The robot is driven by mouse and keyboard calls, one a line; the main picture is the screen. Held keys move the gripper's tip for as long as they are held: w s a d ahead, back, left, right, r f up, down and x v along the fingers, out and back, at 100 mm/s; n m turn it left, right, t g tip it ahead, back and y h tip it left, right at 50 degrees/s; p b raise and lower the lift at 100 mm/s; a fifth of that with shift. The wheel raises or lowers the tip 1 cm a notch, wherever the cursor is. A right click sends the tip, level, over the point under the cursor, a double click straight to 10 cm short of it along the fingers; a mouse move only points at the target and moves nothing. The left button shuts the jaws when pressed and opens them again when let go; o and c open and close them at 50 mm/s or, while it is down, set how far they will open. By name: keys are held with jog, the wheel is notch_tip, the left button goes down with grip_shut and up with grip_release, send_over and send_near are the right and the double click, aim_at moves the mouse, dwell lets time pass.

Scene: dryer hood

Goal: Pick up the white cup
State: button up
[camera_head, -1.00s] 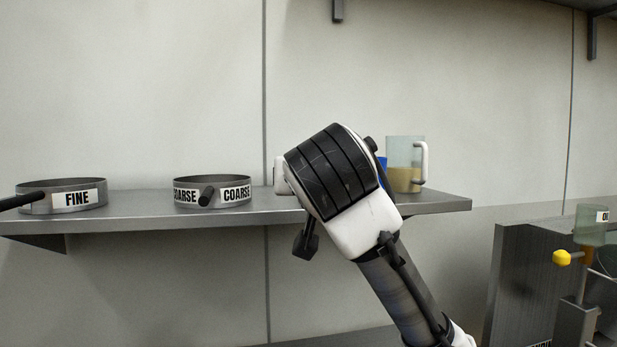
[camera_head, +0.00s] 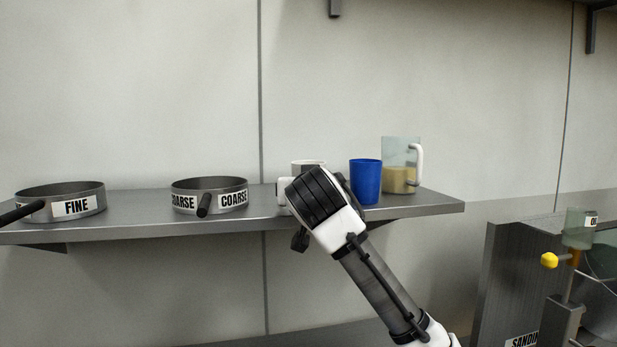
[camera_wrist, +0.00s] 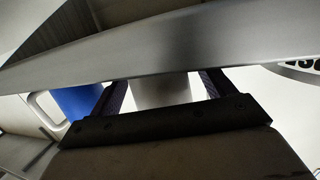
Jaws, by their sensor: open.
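In the wrist view the white cup (camera_wrist: 160,90) appears between the two dark fingers of my gripper (camera_wrist: 163,83). The fingers are apart, one on each side of it in the picture. I cannot tell whether they touch it or how deep they reach. In the head view my wrist hides the fingers and the cup's lower part.
A blue cup (camera_head: 365,182) stands right of my wrist, beside a clear pitcher (camera_head: 400,178) with tan contents. Sieves labelled COARSE (camera_head: 210,196) and FINE (camera_head: 61,203) sit to the left. The grey shelf's (camera_head: 140,224) front edge crosses the wrist view. A machine stands at lower right.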

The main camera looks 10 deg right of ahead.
jog(key=c, duration=1.1)
jog(key=shift+c, duration=0.2)
notch_tip(320, 180, up, 20)
jog(key=b, duration=0.1)
jog(key=shift+d, duration=0.1)
